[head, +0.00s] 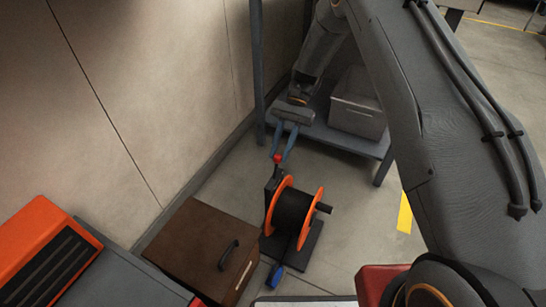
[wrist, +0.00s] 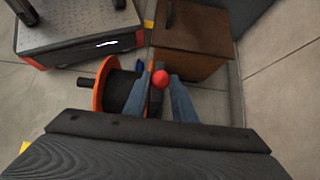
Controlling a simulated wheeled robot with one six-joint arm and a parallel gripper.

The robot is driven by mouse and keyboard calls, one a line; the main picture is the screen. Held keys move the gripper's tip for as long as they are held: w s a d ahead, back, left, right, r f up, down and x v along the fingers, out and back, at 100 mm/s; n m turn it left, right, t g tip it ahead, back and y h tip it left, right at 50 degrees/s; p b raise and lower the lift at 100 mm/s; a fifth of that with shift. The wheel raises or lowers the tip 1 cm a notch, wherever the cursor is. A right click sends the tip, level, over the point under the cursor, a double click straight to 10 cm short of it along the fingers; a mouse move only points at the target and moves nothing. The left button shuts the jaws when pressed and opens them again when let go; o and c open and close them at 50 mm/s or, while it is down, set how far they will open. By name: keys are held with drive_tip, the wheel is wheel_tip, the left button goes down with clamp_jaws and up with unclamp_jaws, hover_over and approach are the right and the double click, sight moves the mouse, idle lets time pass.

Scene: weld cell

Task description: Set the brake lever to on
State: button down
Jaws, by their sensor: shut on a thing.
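The brake lever shows as a red ball knob (head: 277,157) at the top of a dark upright on the reel stand, and the knob also shows in the wrist view (wrist: 160,78). The reel (head: 293,213) has orange flanges and a black drum, and it stands on the floor on a dark base. My gripper (head: 283,155) reaches down from above with its blue fingers on either side of the knob. In the wrist view my gripper (wrist: 160,82) is shut on the lever at its red knob. The lever's lower part is mostly hidden, and I see no on or off marking.
A brown wooden box (head: 205,248) with a dark handle stands close left of the reel. A grey shelf (head: 347,137) with a grey bin (head: 358,105) stands behind. An orange and black unit (head: 38,250) is at the lower left. Floor right of the reel is clear.

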drive_tip(key=shift+w+d+f+g+y+b, duration=0.2)
drive_tip(key=shift+w+f+g+y+b, duration=0.15)
drive_tip(key=shift+b, duration=0.2)
drive_tip(key=shift+r, duration=0.1)
drive_tip(key=c, duration=1.5)
unclamp_jaws()
drive_tip(key=shift+o, duration=0.2)
drive_tip(key=v, duration=0.8)
drive_tip(key=shift+p, duration=0.3)
